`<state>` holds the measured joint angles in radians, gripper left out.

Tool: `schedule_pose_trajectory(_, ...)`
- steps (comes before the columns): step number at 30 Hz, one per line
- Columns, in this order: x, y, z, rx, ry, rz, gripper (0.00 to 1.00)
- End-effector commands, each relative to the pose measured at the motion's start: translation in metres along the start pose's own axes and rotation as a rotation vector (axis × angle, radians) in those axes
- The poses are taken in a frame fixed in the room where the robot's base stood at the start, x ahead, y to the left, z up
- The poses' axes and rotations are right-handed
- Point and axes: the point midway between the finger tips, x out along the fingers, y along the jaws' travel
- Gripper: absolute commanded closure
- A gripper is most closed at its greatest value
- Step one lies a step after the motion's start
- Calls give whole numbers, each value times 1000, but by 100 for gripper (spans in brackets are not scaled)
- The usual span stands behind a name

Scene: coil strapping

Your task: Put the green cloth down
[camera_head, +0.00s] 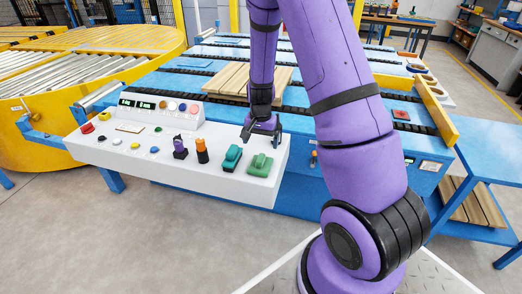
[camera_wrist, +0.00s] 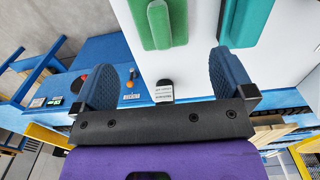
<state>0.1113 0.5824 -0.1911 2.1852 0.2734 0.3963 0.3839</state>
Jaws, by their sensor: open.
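I cannot make out a green cloth in either view. My gripper (camera_head: 262,134) is open above the right end of the white control console. In the wrist view its two blue ribbed fingers stand wide apart, with nothing held in the gripper (camera_wrist: 164,72). A green block-like control (camera_head: 260,165) sits on the console just below my gripper, and a teal one (camera_head: 231,158) is to its left. The wrist view also shows the green control (camera_wrist: 158,22) and part of the teal one (camera_wrist: 246,18), beyond the fingertips and apart from them.
The white console (camera_head: 130,150) carries several buttons, an orange-topped knob (camera_head: 202,150) and a purple-topped knob (camera_head: 179,146). Wooden boards (camera_head: 232,80) lie on the blue conveyor behind it. A yellow roller turntable (camera_head: 60,130) stands at left. Grey floor is open in front.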

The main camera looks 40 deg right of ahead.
Motion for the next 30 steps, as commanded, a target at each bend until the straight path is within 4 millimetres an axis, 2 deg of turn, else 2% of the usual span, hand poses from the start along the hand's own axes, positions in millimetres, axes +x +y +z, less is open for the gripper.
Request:
schedule_pose_trajectory(5,-14,0,1,-3,2,-3,0)
schedule_pose_trajectory(8,-30,-3,4,-25,8,-19,0)
schedule_pose_trajectory(11,-59,-8,14,-72,19,-47,0)
schedule_pose_trajectory(14,-96,-10,29,-135,35,-82,0)
schedule_pose_trajectory(19,-156,-8,59,-250,69,-134,0)
schedule_pose_trajectory(24,-209,2,93,-368,112,-175,0)
schedule_pose_trajectory(30,-261,23,136,-505,175,-210,0)
